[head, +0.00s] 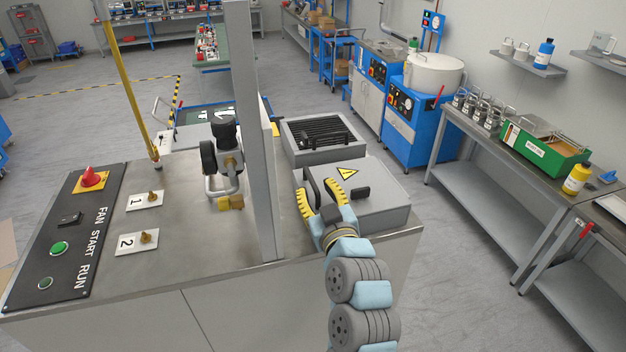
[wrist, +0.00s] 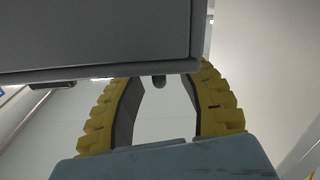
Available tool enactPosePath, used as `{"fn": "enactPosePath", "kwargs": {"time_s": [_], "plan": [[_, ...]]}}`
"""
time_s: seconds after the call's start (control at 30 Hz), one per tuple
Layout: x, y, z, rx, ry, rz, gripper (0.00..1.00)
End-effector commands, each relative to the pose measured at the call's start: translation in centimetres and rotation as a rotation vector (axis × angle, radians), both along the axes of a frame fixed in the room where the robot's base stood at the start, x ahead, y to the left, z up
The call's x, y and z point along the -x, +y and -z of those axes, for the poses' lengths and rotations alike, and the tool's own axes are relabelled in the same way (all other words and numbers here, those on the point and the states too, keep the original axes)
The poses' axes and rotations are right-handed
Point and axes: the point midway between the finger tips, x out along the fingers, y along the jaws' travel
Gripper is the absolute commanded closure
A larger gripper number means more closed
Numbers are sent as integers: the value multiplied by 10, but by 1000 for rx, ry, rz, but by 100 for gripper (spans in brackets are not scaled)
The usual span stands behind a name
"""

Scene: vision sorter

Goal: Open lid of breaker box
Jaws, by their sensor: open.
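The breaker box (head: 385,207) is a low grey box at the right end of the console top in the head view. Its flat lid (head: 375,178) is down and carries a yellow warning triangle and a small black handle (head: 361,192). My gripper (head: 324,178), with yellow ridged fingers, is open at the box's left side, left of the handle. It hides part of the box there. In the wrist view, the open fingers (wrist: 158,78) reach up to the edge of a grey panel (wrist: 100,35). A small dark piece shows between them. Contact cannot be told.
A tall grey post (head: 262,130) rises left of my gripper. Behind the box is a tray with black slats (head: 320,133). A valve (head: 225,155) and a switch panel (head: 75,230) lie to the left. A workbench (head: 490,160) stands right across a clear aisle.

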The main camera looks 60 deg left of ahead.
Motion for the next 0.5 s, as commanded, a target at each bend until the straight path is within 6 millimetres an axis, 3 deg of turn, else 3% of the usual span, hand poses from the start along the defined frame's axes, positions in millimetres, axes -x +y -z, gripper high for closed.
{"fn": "enactPosePath", "kwargs": {"time_s": [0.2, 0.5], "plan": [[-3, 23, 1, 3, 5, -3, 61], [-5, 29, 1, 0, 3, 0, 61]]}}
